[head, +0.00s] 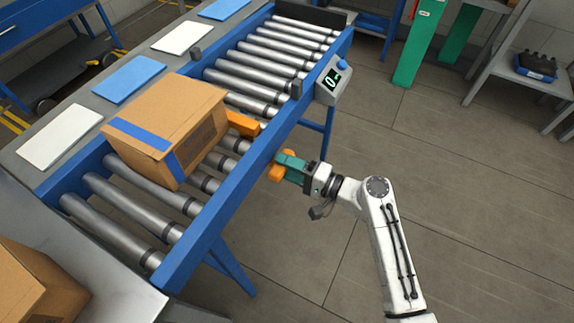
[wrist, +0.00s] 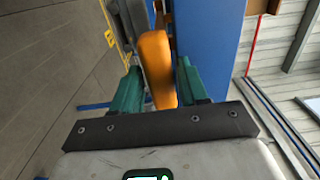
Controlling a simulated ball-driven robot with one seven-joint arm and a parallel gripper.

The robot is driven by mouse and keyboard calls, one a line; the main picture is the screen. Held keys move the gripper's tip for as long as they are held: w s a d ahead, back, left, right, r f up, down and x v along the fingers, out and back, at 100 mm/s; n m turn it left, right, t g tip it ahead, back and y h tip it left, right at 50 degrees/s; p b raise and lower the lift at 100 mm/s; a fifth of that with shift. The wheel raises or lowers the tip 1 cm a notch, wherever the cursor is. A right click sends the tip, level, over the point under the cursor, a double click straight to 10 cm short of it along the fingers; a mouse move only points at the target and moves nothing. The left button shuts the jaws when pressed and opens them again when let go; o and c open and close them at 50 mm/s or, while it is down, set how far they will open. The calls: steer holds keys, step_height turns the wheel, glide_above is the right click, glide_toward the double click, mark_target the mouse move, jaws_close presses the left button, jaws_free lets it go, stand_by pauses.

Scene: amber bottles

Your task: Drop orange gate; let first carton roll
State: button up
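The orange gate (head: 243,124) stands up between the rollers, just right of the first carton. This cardboard carton (head: 168,124) with blue tape sits on the rollers. The gate's orange handle (head: 275,172) sticks out at the near blue rail. My gripper (head: 283,166), with green fingers, is at this handle. In the wrist view the handle (wrist: 157,70) lies between the two green fingers (wrist: 158,85), which sit close against its sides; the gripper looks shut on it. Exact finger contact is partly hidden.
The roller conveyor (head: 222,168) has free rollers beyond the gate up to a dark end stop (head: 310,15). A counter box (head: 333,80) reading 0 stands on the near rail. Another carton (head: 32,290) is at lower left.

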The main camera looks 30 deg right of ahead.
jaws_close()
steer(key=shift+f, duration=0.1)
